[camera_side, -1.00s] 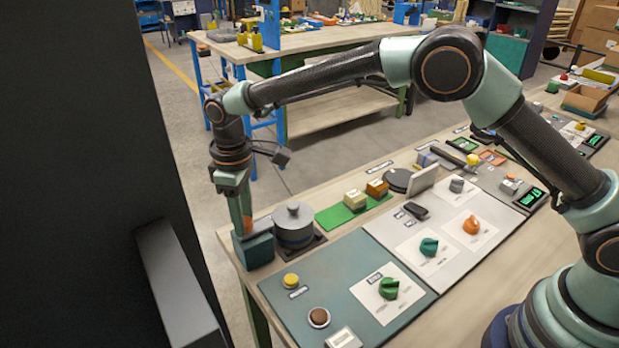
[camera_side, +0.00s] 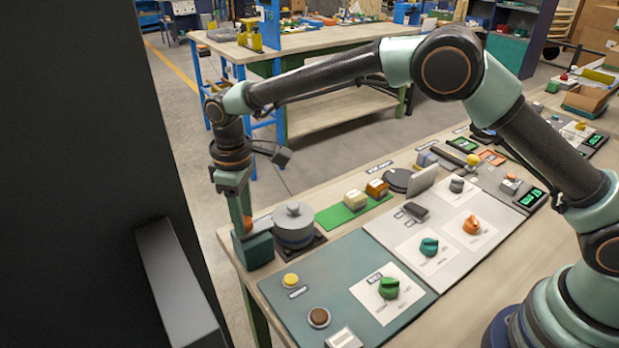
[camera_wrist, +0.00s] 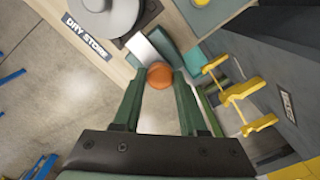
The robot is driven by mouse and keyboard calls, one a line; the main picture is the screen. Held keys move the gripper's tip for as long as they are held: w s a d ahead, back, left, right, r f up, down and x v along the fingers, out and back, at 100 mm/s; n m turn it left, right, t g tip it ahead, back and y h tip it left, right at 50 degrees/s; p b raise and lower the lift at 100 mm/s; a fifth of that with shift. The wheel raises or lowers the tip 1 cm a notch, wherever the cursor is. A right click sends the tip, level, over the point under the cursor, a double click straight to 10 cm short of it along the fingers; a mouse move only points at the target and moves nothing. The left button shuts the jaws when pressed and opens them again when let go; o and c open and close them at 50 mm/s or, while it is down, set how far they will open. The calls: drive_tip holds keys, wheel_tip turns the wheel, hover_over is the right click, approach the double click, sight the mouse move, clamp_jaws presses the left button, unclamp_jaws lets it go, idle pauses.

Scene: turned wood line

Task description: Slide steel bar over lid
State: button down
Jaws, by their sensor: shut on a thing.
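A grey round pot (camera_side: 295,234) with a grey knobbed lid (camera_side: 293,213) stands on a dark square base. The lid also shows at the top of the wrist view (camera_wrist: 112,16). A teal block (camera_side: 254,250) stands left of the pot at the table edge. A short pale steel bar (camera_wrist: 147,49) runs from the block toward the pot; in the wrist view it shows beside the lid, not across it. An orange ball knob (camera_wrist: 160,74) is at the bar's outer end. My gripper (camera_side: 243,228) points down and is shut on this knob, at the block.
A panel with a yellow button (camera_side: 291,280), a brown button (camera_side: 319,317) and a green knob (camera_side: 389,287) lies in front of the pot. A green mat (camera_side: 340,214) with small blocks lies behind it. The floor drops away left of the table edge.

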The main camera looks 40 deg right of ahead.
sight(261, 225)
drive_tip(key=shift+d+r, duration=0.1)
drive_tip(key=shift+d, duration=1.55)
drive_tip(key=shift+c, duration=2.2)
unclamp_jaws()
drive_tip(key=shift+d, duration=0.1)
